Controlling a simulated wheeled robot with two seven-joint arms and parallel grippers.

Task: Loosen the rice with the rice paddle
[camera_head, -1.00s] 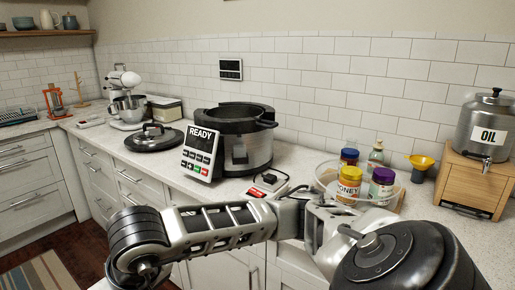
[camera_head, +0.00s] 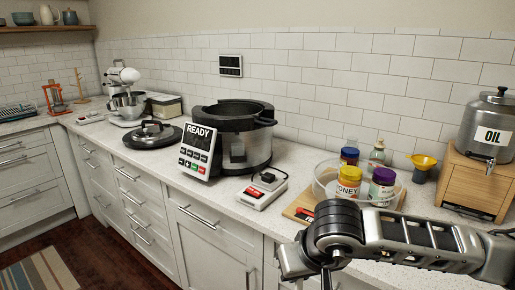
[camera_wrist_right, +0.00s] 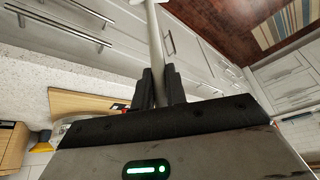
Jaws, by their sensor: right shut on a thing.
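The open rice cooker (camera_head: 253,150) stands on the counter with its front panel reading READY. I cannot see the rice inside. Its dark lid (camera_head: 153,136) lies on the counter to the left. In the right wrist view my right gripper (camera_wrist_right: 161,92) is shut on a long pale handle, which looks like the rice paddle (camera_wrist_right: 154,35); its far end is not clear. My right arm crosses the lower right of the head view, in front of the counter and away from the cooker. My left gripper is not in view.
A small device (camera_head: 263,188) sits in front of the cooker. A round clear tray with jars, including a honey jar (camera_head: 349,181), stands on a wooden board. An oil dispenser (camera_head: 490,130) is at the right, a stand mixer (camera_head: 125,95) at the left.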

